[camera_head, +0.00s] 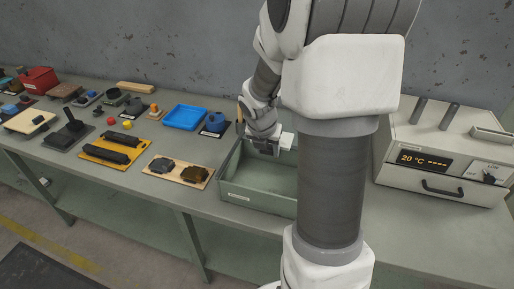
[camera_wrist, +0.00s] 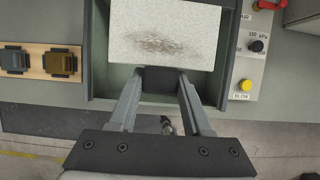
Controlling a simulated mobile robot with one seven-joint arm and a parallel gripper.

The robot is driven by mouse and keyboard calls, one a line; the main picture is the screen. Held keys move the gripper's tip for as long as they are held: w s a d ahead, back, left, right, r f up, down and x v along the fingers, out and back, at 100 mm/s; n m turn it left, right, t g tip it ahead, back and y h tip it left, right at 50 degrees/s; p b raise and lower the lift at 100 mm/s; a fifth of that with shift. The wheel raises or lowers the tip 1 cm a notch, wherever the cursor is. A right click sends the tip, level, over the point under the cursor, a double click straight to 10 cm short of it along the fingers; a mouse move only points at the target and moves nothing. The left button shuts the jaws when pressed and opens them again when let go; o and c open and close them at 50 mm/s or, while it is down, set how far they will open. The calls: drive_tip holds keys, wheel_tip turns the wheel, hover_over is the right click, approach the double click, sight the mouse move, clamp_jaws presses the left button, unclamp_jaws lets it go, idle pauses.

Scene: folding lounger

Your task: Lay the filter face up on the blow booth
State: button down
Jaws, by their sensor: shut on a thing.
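The filter (camera_wrist: 165,32) is a pale speckled panel with a brown smudge on the side facing my wrist camera. In the head view only a small white part of it (camera_head: 287,140) shows beside my gripper. My gripper (camera_wrist: 163,80) is shut on the filter at its near edge, where a dark piece sits between the fingers. The blow booth (camera_head: 237,197) is a grey-green open box on the bench. My gripper (camera_head: 266,146) is over the booth, and the filter overlaps its opening in the wrist view. My arm hides the booth's right part in the head view.
A control panel (camera_wrist: 246,62) with a black knob, yellow button and red handle stands right of the booth. A white oven-like unit (camera_head: 440,160) is farther right. A wooden board (camera_head: 178,172) with two dark blocks lies left. More trays and parts fill the bench's left.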

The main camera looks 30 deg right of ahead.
drive_tip(key=shift+f, duration=0.2)
wheel_tip(320, 180, down, 16)
drive_tip(key=b, duration=1.4)
drive_tip(key=shift+r, duration=0.2)
drive_tip(key=shift+c, duration=1.3)
unclamp_jaws()
